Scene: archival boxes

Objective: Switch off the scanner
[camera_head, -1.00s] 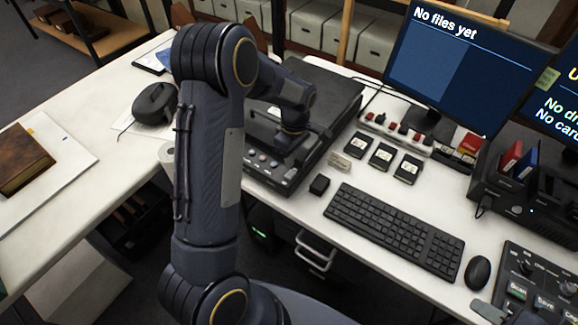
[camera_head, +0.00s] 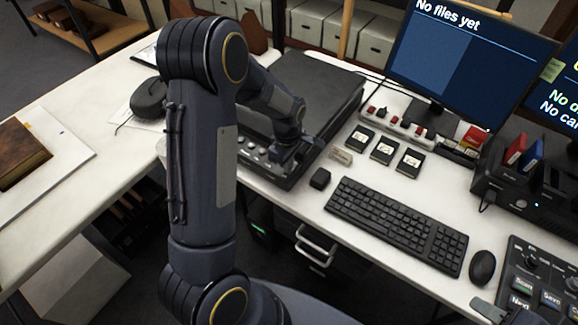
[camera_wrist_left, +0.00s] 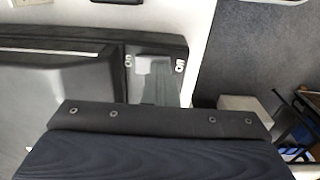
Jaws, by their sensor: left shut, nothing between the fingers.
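The scanner (camera_head: 335,84) is a flat dark box on the white desk, behind my left arm in the head view. Its front strip carries a row of small buttons. My left gripper (camera_head: 284,156) is shut and empty, low over the right end of that strip; I cannot tell whether it touches. The wrist view shows the scanner's dark lid (camera_wrist_left: 60,85) and a corner panel with a grey rocker-like part (camera_wrist_left: 155,75) between two small white marks. The gripper's dark body covers the lower half there and its fingertips are hidden. A grey tip, possibly my right gripper (camera_head: 492,311), shows at the bottom right.
A small black block (camera_head: 320,179), several cards and a power strip (camera_head: 395,123) lie right of the scanner. The keyboard (camera_head: 397,227) and mouse (camera_head: 482,268) are nearer. A monitor (camera_head: 465,60) stands behind. A black device (camera_head: 150,98) sits to the left.

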